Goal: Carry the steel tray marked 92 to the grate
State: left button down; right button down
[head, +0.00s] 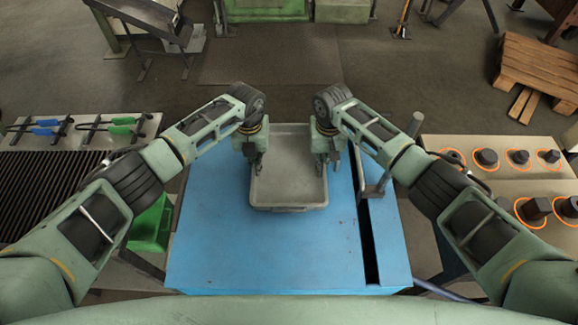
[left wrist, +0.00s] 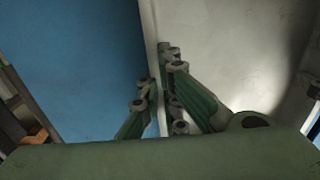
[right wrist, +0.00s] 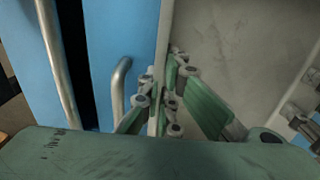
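The grey steel tray (head: 290,196) is on or just above the blue table; I cannot tell which. It looks empty, and no number is readable on it. My left gripper (head: 257,168) has its fingers on both sides of the tray's left wall, closed on it; the left wrist view shows this wall (left wrist: 150,40) between the fingers. My right gripper (head: 327,168) is likewise closed on the right wall, seen in the right wrist view (right wrist: 165,45). The dark slatted grate (head: 40,185) lies at the far left of the head view.
The blue table (head: 270,255) has a dark slot and a metal handle (head: 380,180) on its right. A green bin (head: 151,225) stands between table and grate. Blue and green handled tools (head: 122,126) lie behind the grate. A bench with dark knobs (head: 520,157) is right.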

pick_arm(q)
jog(key=shift+w+r, duration=0.1)
jog(key=shift+r, duration=0.1)
pick_arm(e)
jog(key=shift+w+r, duration=0.1)
jog(key=shift+r, duration=0.1)
